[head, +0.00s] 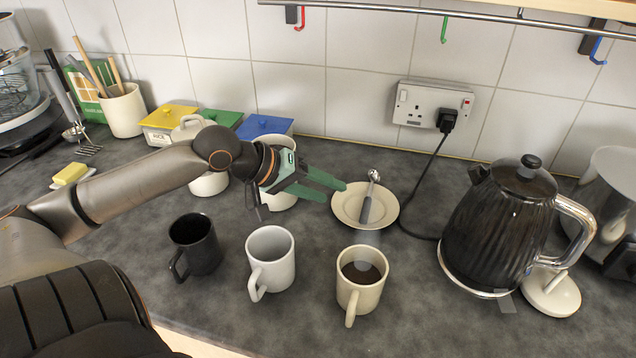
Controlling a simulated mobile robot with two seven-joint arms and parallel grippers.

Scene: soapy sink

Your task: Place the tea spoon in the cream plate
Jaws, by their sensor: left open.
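The tea spoon (367,203) has a grey handle and a small metal bowl. It lies across the cream plate (345,208), with its bowl end at the plate's far rim. The plate is small and round and sits on the dark worktop behind the mugs. My left gripper (336,191) has green fingers, is open and empty, and its tips are at the plate's left edge, just left of the spoon. I cannot tell how high the tips are above the plate. My right gripper is not in view.
A black mug (197,246), a white mug (270,262) and a cream mug with dark liquid (361,283) stand in front. Lidded canisters (265,127) and another pale mug are near my left gripper.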

